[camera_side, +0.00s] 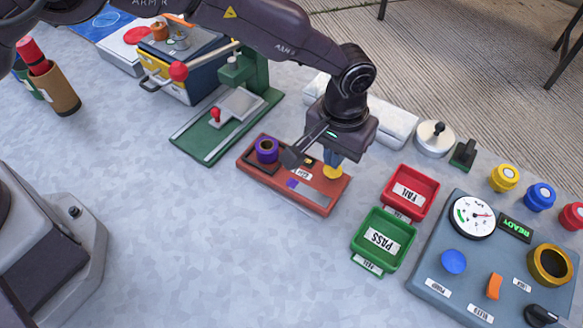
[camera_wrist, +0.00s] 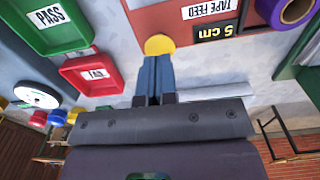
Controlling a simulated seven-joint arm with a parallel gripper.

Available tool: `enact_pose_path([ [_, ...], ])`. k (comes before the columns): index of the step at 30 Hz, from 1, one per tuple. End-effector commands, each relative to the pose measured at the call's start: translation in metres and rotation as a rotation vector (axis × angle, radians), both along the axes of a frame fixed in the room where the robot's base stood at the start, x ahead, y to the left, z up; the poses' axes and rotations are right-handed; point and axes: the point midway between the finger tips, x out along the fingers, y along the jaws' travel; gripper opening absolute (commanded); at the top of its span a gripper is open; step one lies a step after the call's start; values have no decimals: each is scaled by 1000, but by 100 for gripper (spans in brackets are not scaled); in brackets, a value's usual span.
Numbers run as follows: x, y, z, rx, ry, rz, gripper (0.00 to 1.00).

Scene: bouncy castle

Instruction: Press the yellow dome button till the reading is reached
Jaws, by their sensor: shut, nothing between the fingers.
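The yellow dome button (camera_side: 333,172) sits on the right end of a red-brown tape feed box (camera_side: 313,196). It also shows in the wrist view (camera_wrist: 159,45), right at my fingertips. My gripper (camera_side: 331,160) is shut and empty, pointing down over the button; its blue fingers also show in the wrist view (camera_wrist: 154,62). Whether the tips touch the dome or hover just above it, I cannot tell. The box's display (camera_wrist: 215,30) reads "5 cm" beside a "TAPE FEED" label (camera_wrist: 210,9). A purple tape roll (camera_side: 267,150) is at the box's left end.
A red FAIL tray (camera_side: 431,190) and a green PASS tray (camera_side: 408,230) stand right of the box. A grey-blue panel (camera_side: 425,277) with a gauge (camera_side: 474,217) lies further right. A green press (camera_side: 243,80) stands behind left. The table's front middle is clear.

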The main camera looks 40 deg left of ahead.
Motion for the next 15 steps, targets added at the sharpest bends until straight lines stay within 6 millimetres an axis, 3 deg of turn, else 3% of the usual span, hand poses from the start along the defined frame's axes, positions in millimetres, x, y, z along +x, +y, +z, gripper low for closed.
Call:
enact_pose_path([
  [15,0,0,-16,0,0,0,0],
])
